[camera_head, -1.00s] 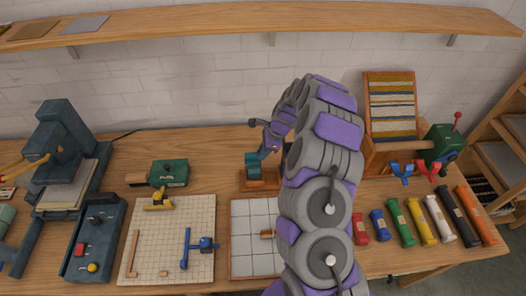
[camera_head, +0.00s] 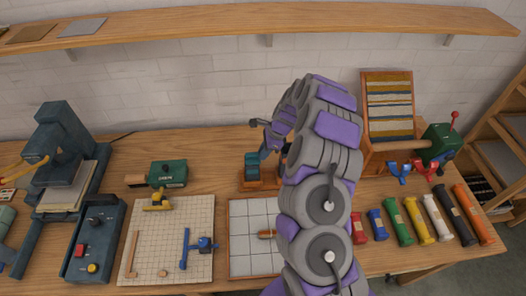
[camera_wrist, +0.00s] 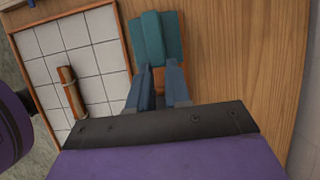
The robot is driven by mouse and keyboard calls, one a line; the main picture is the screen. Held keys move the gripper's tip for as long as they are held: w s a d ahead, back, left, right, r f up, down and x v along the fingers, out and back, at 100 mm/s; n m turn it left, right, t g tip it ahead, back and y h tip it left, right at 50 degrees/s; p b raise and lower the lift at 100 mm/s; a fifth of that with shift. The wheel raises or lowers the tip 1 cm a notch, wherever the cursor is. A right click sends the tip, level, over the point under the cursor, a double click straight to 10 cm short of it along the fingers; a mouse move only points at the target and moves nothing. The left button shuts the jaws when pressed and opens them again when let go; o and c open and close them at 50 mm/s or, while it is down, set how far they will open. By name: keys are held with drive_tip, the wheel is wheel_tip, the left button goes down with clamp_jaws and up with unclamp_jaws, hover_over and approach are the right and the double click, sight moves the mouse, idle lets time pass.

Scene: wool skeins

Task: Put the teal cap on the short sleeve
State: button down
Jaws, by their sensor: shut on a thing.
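A teal piece (camera_head: 252,166) with ridged blocks shows at a small wooden base (camera_head: 258,184), behind the tiled board; I take it for the teal cap. It also shows in the wrist view (camera_wrist: 156,38), top centre, just beyond my fingers. My gripper (camera_wrist: 160,68) is shut with a narrow gap, its fingertips at the near edge of the teal piece. Something orange shows between the fingers. The exact contact is hard to see. In the head view my gripper (camera_head: 266,152) is close to the teal piece's right side, partly hidden by my arm. I cannot tell which thing is the short sleeve.
The tiled board (camera_head: 240,262) holds a small wooden roll (camera_head: 266,234). A gridded board (camera_head: 140,215) with tools lies to the left. Several coloured rolls (camera_head: 404,228) lie at the right, before a loom-like frame (camera_head: 388,100).

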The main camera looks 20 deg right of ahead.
drive_tip(key=shift+d, duration=0.15)
drive_tip(key=shift+a+p, duration=0.45)
drive_tip(key=shift+a, duration=0.05)
drive_tip(key=shift+d+f+p, duration=0.1)
drive_tip(key=shift+f+p, duration=0.1)
drive_tip(key=shift+p, duration=0.5)
idle(1.5)
drive_tip(key=c, duration=1)
unclamp_jaws()
drive_tip(key=shift+o, duration=0.4)
drive_tip(key=o, duration=0.4)
drive_tip(key=shift+r, duration=0.15)
